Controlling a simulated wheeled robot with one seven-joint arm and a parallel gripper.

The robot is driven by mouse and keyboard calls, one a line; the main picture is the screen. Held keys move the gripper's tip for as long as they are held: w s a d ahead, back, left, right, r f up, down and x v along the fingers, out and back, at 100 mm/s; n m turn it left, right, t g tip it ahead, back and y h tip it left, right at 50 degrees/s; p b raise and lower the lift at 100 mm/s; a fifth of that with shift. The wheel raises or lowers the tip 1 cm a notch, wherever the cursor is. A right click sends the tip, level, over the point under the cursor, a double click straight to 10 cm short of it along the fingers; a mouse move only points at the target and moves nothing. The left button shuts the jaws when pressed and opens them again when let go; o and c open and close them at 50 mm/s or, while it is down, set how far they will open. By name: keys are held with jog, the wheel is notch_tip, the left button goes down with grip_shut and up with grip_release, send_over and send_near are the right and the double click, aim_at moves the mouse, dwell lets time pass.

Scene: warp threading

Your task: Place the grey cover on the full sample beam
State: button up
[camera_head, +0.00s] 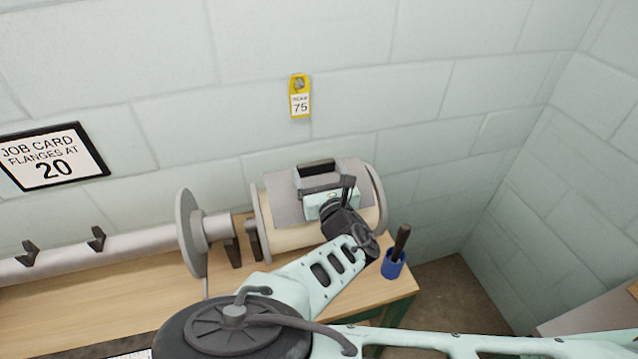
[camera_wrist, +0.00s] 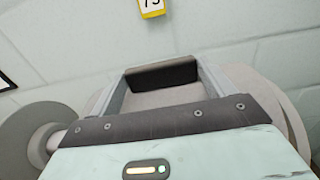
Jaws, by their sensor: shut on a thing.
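The full sample beam (camera_head: 300,238) is a fat cream-coloured roll between two grey flanges at the right end of the bench. The grey cover (camera_head: 284,199) is a curved sheet with a black handle on top. It lies over the top of the roll, between the flanges; I cannot tell whether it touches the roll all along. My gripper (camera_head: 318,176) is above the cover, shut on its handle. In the wrist view my gripper's fingers (camera_wrist: 162,80) flank the black handle (camera_wrist: 162,75), with the grey sheet behind. My arm hides part of the roll's front.
A bare beam shaft (camera_head: 95,252) with a grey flange (camera_head: 186,235) lies to the left. A blue cup (camera_head: 393,264) with a dark tool stands near the bench's right end. A yellow tag reading 75 (camera_head: 300,97) and a job card (camera_head: 53,158) reading 20 hang on the wall.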

notch_tip(320, 180, down, 4)
jog(key=shift+f+p, duration=0.1)
jog(key=shift+p, duration=0.6)
jog(key=shift+f+b, duration=0.25)
jog(key=shift+b, duration=0.2)
jog(key=o, duration=1)
jog(key=shift+r+p, duration=0.25)
jog(key=shift+p, duration=0.05)
